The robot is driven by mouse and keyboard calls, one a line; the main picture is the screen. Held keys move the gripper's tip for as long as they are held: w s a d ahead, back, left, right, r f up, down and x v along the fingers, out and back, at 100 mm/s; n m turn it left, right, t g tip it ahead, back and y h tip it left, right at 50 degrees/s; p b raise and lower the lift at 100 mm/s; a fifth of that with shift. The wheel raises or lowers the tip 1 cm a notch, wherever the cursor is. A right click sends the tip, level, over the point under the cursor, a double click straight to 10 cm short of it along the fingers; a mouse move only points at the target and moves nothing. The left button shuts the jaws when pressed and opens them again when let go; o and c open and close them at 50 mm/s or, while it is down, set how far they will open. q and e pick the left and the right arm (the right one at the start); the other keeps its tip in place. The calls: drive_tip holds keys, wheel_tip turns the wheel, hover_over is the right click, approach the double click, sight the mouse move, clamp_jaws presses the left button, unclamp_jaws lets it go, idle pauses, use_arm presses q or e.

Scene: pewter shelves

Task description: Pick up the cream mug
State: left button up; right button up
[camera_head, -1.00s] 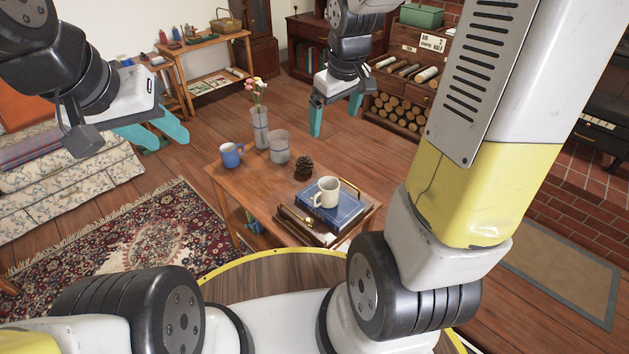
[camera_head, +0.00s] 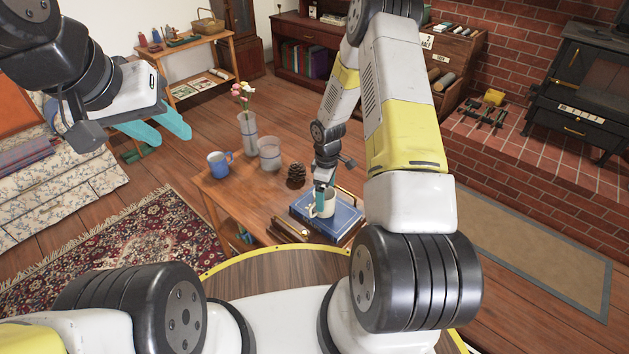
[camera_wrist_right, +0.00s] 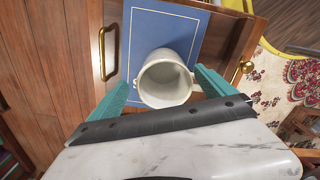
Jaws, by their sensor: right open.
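The cream mug (camera_head: 325,203) stands upright on a blue book (camera_head: 345,214) on the low wooden table (camera_head: 240,199). It also shows in the right wrist view (camera_wrist_right: 166,80), seen from above with its empty inside visible. My right gripper (camera_head: 321,190) is over the mug. In the right wrist view its teal fingers (camera_wrist_right: 162,84) are open, one on each side of the mug; I cannot tell whether they touch it. My left gripper (camera_head: 165,128) is far off at the left, empty, its teal fingers apart.
A pine cone (camera_head: 296,176), a glass (camera_head: 269,154), a vase with flowers (camera_head: 247,130) and a blue mug (camera_head: 219,164) stand on the table. A tray with a brass handle (camera_wrist_right: 107,53) lies under the book. A brick hearth (camera_head: 520,150) is at the right.

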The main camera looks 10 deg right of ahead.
drive_tip(key=f, duration=0.5)
drive_tip(key=shift+s+a, duration=0.2)
drive_tip(key=shift+s, duration=0.05)
drive_tip(key=c, duration=1.8)
